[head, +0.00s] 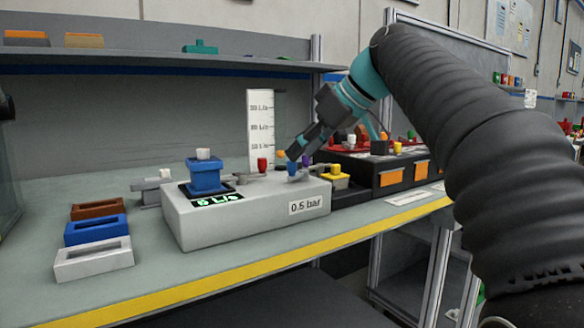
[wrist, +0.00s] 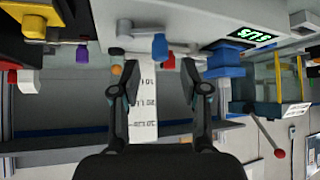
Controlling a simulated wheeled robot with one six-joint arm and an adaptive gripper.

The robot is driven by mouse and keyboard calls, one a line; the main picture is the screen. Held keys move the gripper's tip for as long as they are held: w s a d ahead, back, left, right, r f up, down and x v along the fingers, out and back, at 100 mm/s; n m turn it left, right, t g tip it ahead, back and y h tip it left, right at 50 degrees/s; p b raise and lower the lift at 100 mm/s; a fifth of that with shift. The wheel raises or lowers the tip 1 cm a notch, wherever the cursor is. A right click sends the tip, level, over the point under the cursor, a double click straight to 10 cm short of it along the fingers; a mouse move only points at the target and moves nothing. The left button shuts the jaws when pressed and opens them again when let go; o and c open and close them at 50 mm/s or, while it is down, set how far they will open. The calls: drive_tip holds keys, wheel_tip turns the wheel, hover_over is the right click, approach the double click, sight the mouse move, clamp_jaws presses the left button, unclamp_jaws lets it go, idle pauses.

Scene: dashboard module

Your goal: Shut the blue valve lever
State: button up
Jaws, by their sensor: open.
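The grey valve module (head: 250,218) stands on the bench. The blue valve lever (head: 292,168) is at its back right, a small blue knob on a grey arm partly hidden by my gripper. In the wrist view, which is upside down, the blue knob (wrist: 160,46) lies between the lines of my fingers. My gripper (head: 294,153) is open right above and beside the lever; contact cannot be told. My open fingers (wrist: 152,62) hold nothing visible. A red-knobbed lever (head: 262,164) is left of the blue one.
A blue block fitting (head: 204,175) sits on the module beside a display reading 0 L/s. A white scale gauge (head: 261,128) rises behind. A yellow-knobbed fitting (head: 334,172) and dark drawer unit (head: 395,170) are right. Brown, blue and white trays (head: 95,262) lie left.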

drive_tip(key=shift+x, duration=2.25)
clamp_jaws()
